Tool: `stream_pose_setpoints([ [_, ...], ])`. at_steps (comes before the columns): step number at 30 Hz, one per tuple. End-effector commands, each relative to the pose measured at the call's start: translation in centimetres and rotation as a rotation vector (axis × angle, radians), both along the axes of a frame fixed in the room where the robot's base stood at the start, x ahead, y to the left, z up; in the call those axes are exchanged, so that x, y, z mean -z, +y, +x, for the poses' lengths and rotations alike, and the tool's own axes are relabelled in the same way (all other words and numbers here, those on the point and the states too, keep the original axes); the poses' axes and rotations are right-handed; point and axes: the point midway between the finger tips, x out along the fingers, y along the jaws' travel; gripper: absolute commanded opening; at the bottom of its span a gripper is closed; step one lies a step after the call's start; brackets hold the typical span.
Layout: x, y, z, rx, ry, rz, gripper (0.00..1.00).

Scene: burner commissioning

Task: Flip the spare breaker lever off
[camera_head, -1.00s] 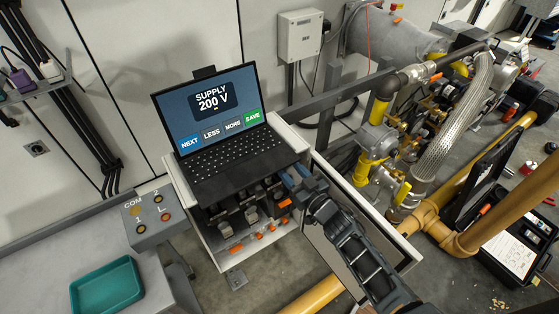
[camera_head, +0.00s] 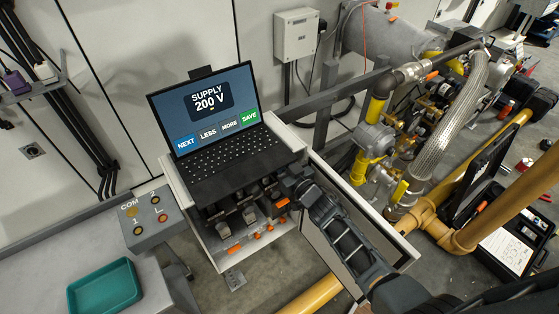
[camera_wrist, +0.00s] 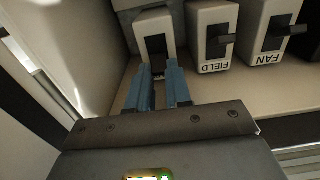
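A row of pale breakers with dark levers fills the wrist view. Two carry upside-down labels, FIELD (camera_wrist: 212,40) and FAN (camera_wrist: 274,35). The breaker left of FIELD (camera_wrist: 154,22) is straight ahead of my gripper (camera_wrist: 160,72); its label is hidden, so I cannot read whether it is the spare. My gripper's two blue fingers are apart with a narrow gap, the tips at that breaker's dark lever slot. I cannot tell whether they touch the lever. In the head view my arm reaches into the open breaker cabinet (camera_head: 206,249) under the laptop; the fingertips are hidden there.
A laptop (camera_head: 215,120) reading SUPPLY 200 V sits on the cabinet just above my gripper. The cabinet's wall (camera_wrist: 75,55) is close on the left in the wrist view. A teal tray (camera_head: 105,288) and a COM box (camera_head: 150,217) stand left.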

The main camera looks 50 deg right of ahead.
Motion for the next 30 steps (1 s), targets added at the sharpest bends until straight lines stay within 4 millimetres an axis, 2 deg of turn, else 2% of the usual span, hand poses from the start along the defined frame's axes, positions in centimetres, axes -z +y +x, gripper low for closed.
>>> stream_pose_setpoints([
  [1,0.0,0.0,0.0,0.000,0.000,0.000,0.13],
  [6,0.0,0.0,0.0,0.000,0.000,0.000,0.00],
  [19,0.6,0.1,-0.1,-0.001,-0.031,-0.007,0.00],
  [30,2.0,0.1,-0.2,-0.001,-0.180,-0.052,0.00],
])
